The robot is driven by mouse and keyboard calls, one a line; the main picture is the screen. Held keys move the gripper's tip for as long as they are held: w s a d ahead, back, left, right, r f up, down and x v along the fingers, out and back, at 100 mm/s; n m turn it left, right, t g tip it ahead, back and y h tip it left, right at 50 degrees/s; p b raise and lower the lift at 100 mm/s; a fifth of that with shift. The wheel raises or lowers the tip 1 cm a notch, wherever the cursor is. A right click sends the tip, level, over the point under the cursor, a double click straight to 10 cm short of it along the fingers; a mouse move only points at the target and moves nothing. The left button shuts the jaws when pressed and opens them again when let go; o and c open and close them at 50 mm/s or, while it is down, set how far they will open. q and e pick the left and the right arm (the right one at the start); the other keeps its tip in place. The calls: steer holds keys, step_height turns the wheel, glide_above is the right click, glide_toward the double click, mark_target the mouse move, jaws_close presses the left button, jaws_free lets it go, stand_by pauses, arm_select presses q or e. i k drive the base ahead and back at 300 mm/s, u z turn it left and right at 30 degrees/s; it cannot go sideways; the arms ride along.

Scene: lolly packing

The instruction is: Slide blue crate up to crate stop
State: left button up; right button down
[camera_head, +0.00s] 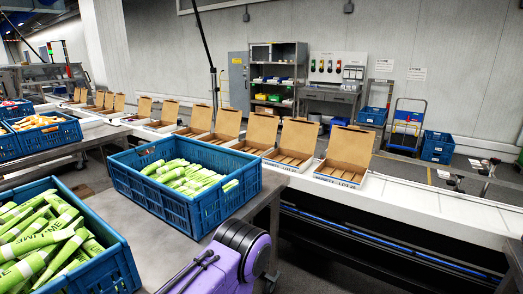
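A blue crate (157,199) with green-wrapped lollies (188,174) stands upright on a grey metal table (139,246), near its far end by the conveyor. A second blue crate (113,260), full of larger-looking green packs, stands at the lower left, apart from the first. I cannot make out a crate stop. A purple and black part, which looks like a link of my own arm, covers the table's lower right. Neither of my grippers shows in the view.
A white conveyor (420,200) carries a row of open brown cartons (347,152) beyond the table. More blue crates (45,138) stand at the left. Bare table top lies between the two green-filled crates. Shelving (277,80) stands at the back wall.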

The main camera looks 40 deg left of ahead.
mark_target(195, 202)
steer(key=i, duration=2.25)
steer(key=u, duration=3.3)
